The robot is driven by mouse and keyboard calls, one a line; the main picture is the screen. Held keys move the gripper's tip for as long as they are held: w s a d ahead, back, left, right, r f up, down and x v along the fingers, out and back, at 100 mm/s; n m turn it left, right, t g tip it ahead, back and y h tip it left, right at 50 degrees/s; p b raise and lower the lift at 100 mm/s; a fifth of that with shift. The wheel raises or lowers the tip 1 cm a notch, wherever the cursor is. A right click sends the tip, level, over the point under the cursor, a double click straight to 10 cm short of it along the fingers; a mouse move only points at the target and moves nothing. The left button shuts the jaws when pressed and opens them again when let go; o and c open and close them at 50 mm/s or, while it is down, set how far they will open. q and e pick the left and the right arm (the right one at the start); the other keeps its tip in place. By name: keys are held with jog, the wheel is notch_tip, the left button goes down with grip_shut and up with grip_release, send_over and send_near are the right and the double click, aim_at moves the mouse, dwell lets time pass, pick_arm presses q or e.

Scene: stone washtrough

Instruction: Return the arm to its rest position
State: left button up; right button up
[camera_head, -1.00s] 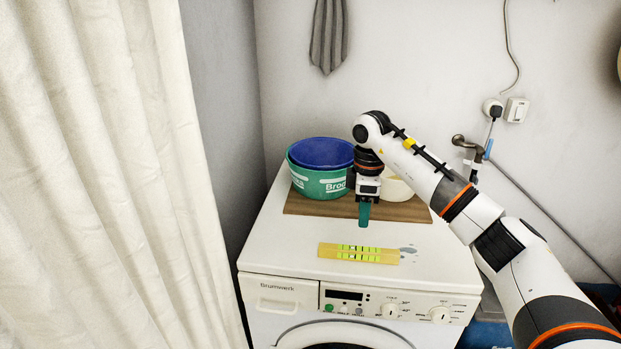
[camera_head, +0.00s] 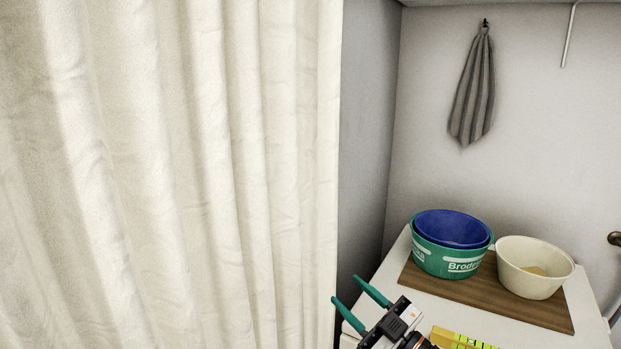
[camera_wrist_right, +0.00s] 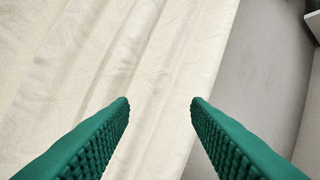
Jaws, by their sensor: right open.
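My right gripper (camera_head: 353,304) is at the bottom of the head view, in front of the washing machine's left side and near the curtain. Its two green fingers are spread apart with nothing between them. In the right wrist view the open fingers (camera_wrist_right: 160,102) point toward the curtain (camera_wrist_right: 110,60) and the grey wall (camera_wrist_right: 255,70). Most of my right arm is out of the picture. My left gripper does not show.
The washing machine top (camera_head: 400,297) bears a brown board (camera_head: 470,291). On it stand a green tub (camera_head: 440,262) with a blue bowl (camera_head: 452,228) inside, and a cream bowl (camera_head: 525,285). A yellow-green strip (camera_head: 455,340) lies in front. A grey towel (camera_head: 473,90) hangs behind.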

jog(key=s+d+f+m+h, duration=0.4)
jog(key=d+f+m+h, duration=0.3)
jog(key=h, duration=0.1)
jog(key=s+d+f+m+h, duration=0.4)
jog(key=d+f+m+h, duration=0.25)
jog(key=f+h, duration=0.2)
jog(key=s+f+n+g+y, duration=0.1)
jog(key=s+f+g, duration=0.45)
jog(key=s, duration=0.55)
jog(key=s+f+n+g, duration=0.1)
jog(key=s+f+g, duration=0.45)
jog(key=s, duration=0.55)
notch_tip(320, 180, down, 26)
jog(key=s+g, duration=0.1)
jog(key=g, duration=0.1)
jog(key=s+d+f+g, duration=0.1)
jog(key=s+d+f, duration=0.1)
jog(key=s+f, duration=1.3)
jog(key=shift+s+f, duration=0.35)
jog(key=shift+s, duration=0.35)
jog(key=shift+d, duration=0.1)
jog(key=shift+c, duration=0.3)
jog(key=shift+c, duration=0.4)
